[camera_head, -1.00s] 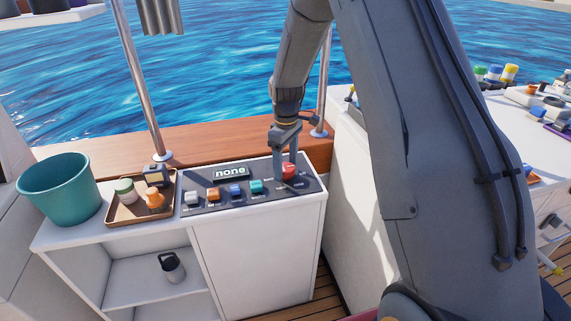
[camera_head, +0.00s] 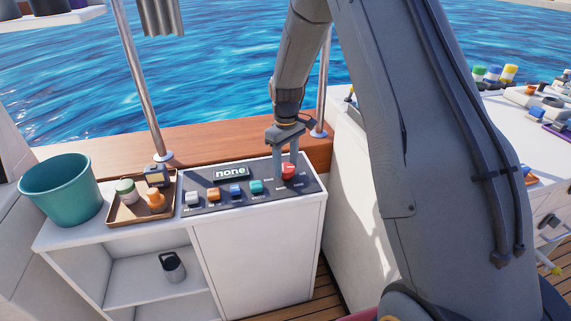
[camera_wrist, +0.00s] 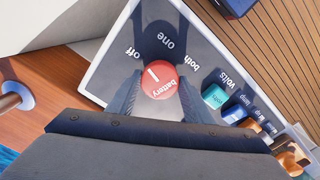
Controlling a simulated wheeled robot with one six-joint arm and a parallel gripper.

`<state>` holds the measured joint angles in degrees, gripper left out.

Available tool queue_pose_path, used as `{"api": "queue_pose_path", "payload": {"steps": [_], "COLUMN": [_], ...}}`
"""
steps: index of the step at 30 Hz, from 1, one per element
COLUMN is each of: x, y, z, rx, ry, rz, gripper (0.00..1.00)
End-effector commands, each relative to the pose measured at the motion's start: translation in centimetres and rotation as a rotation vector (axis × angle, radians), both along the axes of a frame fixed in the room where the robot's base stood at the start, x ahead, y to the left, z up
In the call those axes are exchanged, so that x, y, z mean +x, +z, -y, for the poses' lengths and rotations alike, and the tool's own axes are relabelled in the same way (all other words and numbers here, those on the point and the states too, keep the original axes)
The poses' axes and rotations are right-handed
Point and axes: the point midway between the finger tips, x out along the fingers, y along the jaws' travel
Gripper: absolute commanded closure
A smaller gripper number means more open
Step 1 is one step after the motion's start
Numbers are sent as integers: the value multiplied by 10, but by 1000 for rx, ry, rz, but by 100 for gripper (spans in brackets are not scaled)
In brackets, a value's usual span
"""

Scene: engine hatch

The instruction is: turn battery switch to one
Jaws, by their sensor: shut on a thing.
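The red battery switch (camera_head: 288,172) is a round knob at the right end of the dark switch panel (camera_head: 222,201). The line points up and left, between the printed "off" (camera_wrist: 130,52) and "one" (camera_wrist: 168,40), nearer to "off". "Both" (camera_wrist: 190,60) is printed further right. My gripper (camera_head: 286,170) points down over the knob and is shut on it, one finger on each side. The fingers (camera_wrist: 158,88) hide part of the knob's sides.
Several coloured switches, including a teal one (camera_head: 256,187), stand left of the knob. A brown tray (camera_head: 121,217) with small items and a teal bucket (camera_head: 63,190) are further left on the white cabinet. A pole stands behind.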

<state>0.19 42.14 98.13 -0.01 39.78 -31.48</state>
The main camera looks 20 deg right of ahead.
Motion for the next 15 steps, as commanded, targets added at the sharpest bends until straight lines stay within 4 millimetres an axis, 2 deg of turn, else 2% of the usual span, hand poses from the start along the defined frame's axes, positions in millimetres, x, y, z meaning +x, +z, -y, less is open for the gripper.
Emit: {"api": "queue_pose_path", "payload": {"steps": [15], "x": [1], "y": [2], "z": [0], "rx": [0], "ry": [-478], "rz": [3], "gripper": [76]}}
